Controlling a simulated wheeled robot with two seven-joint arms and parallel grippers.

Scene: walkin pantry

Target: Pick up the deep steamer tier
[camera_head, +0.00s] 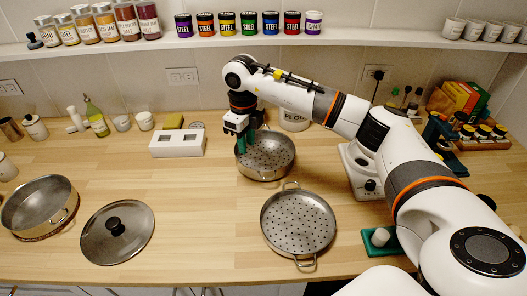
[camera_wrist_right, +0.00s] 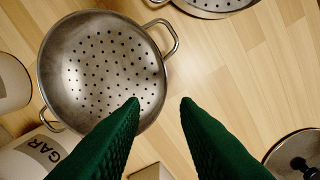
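The deep steamer tier (camera_head: 268,160) is a round metal pan with a perforated bottom and taller walls, standing on the counter near the back middle. A shallower perforated tier (camera_head: 298,222) with two loop handles lies in front of it. My right gripper (camera_head: 246,146) is over the deep tier's left side and hides part of its rim. In the right wrist view, the deep tier (camera_wrist_right: 100,65) shows one loop handle at the upper right and one at the lower left. The green fingers of the gripper (camera_wrist_right: 160,100) are apart with nothing between them. My left gripper is not in view.
A lid (camera_head: 117,232) with a black knob and a steel pot (camera_head: 40,206) stand at the left. A white holder (camera_head: 177,143) is left of the gripper, and a flour canister (camera_head: 295,122) is behind the deep tier. The counter's middle left is clear.

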